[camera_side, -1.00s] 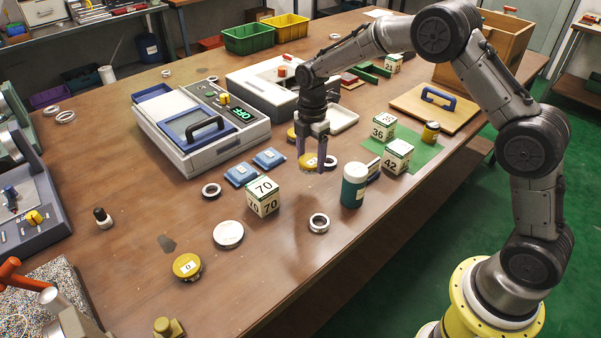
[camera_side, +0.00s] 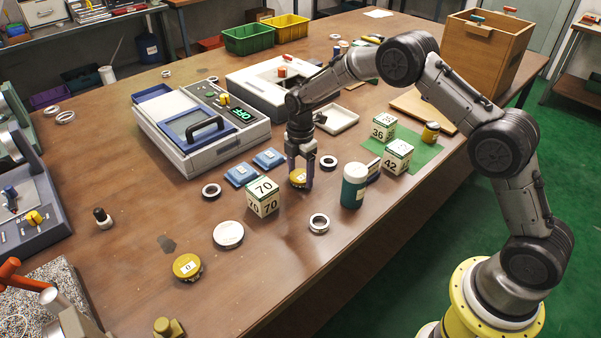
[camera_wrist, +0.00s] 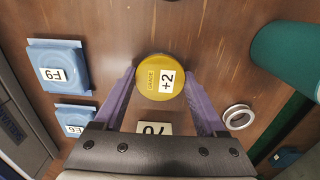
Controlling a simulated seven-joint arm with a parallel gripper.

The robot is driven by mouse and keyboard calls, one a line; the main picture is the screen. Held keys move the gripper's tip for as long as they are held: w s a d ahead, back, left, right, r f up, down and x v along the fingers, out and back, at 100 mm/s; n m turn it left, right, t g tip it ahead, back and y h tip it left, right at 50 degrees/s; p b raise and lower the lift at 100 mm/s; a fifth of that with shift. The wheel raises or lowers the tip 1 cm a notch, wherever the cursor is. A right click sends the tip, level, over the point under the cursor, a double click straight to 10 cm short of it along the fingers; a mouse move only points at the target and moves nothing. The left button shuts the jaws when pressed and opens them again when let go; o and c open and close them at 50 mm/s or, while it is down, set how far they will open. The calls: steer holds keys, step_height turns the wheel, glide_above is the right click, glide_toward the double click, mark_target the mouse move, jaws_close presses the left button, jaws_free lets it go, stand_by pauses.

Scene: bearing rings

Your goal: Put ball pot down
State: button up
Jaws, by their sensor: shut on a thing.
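The ball pot is a small round pot with a yellow lid (camera_side: 298,177). In the wrist view its lid (camera_wrist: 160,77) carries a white label reading "+2" and the word "GRADE". My gripper (camera_side: 300,182) points straight down with its two purple fingers on either side of the pot, shut on it. In the wrist view the fingertips (camera_wrist: 160,80) flank the lid left and right. The pot is at or very near the brown table top, just behind the "70" box; I cannot tell whether its base touches.
The white "70" box (camera_side: 263,197) stands close in front-left. Blue boxes (camera_side: 242,174) lie left, a teal canister (camera_side: 354,186) stands right, and a metal ring (camera_side: 319,223) lies in front. Another yellow-lidded pot (camera_side: 187,266) stands front-left. The "42" box (camera_side: 397,157) is farther right.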

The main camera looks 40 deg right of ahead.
mark_target(300, 175)
steer(key=shift+f, duration=0.1)
steer(key=o, duration=1.5)
steer(key=shift+c, duration=0.2)
steer(key=s+r+m+t, duration=0.1)
steer(key=s+r+m, duration=0.3)
steer(key=r, duration=1.6)
steer(key=s+r+m+t, duration=0.1)
steer(key=s+r+m, duration=0.1)
steer(key=s+r, duration=0.3)
steer(key=s+r+m+t, duration=0.1)
steer(key=s+r+m, duration=0.1)
steer(key=s, duration=0.5)
steer(key=s+f+m+t, duration=0.1)
steer(key=s+m, duration=0.9)
steer(key=s, duration=1)
steer(key=shift+s+d+f+t, duration=0.2)
steer(key=shift+s+d+t, duration=0.15)
steer(key=shift+t, duration=0.45)
